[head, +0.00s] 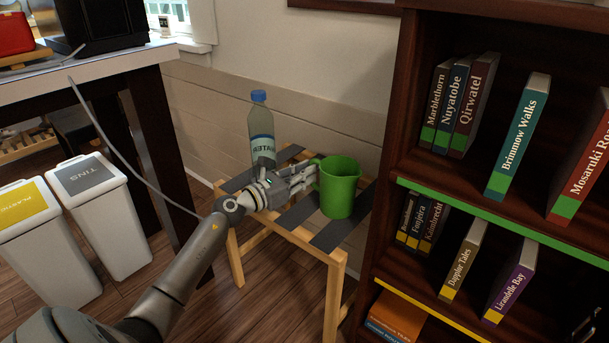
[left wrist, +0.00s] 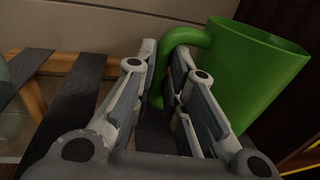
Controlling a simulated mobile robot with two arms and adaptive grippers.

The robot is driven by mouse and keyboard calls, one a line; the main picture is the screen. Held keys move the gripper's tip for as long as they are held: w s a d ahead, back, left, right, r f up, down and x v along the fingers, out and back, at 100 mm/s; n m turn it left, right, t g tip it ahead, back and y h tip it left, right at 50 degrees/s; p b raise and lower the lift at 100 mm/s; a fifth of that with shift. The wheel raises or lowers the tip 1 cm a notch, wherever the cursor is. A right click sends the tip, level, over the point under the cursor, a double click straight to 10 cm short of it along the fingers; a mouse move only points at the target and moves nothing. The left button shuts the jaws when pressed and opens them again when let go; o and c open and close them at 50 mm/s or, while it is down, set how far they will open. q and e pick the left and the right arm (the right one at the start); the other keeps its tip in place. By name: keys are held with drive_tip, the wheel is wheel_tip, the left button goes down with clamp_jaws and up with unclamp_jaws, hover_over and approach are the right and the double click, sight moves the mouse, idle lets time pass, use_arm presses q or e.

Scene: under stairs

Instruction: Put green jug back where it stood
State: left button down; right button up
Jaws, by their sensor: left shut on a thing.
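The green jug (head: 340,188) is upright at the right end of a small slatted wooden stand (head: 327,237), beside the bookcase. Its handle faces left, toward my gripper. My left gripper (head: 312,175) is shut on the jug's handle. In the left wrist view the fingers (left wrist: 172,75) are on either side of the handle, and the jug's body (left wrist: 250,75) is to their right. The jug's base appears at the slats, but I cannot tell whether it touches them. My right gripper is in neither view.
A water bottle (head: 261,130) with a blue cap stands on the stand behind my left gripper. A dark bookcase (head: 393,110) with several books rises close to the jug's right. Two white bins (head: 101,215) and a table (head: 120,58) are at the left.

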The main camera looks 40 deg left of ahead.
use_arm(q)
drive_tip(key=c, duration=1.9)
unclamp_jaws()
drive_tip(key=shift+f, duration=0.15)
drive_tip(key=o, duration=0.4)
drive_tip(key=shift+r, duration=0.25)
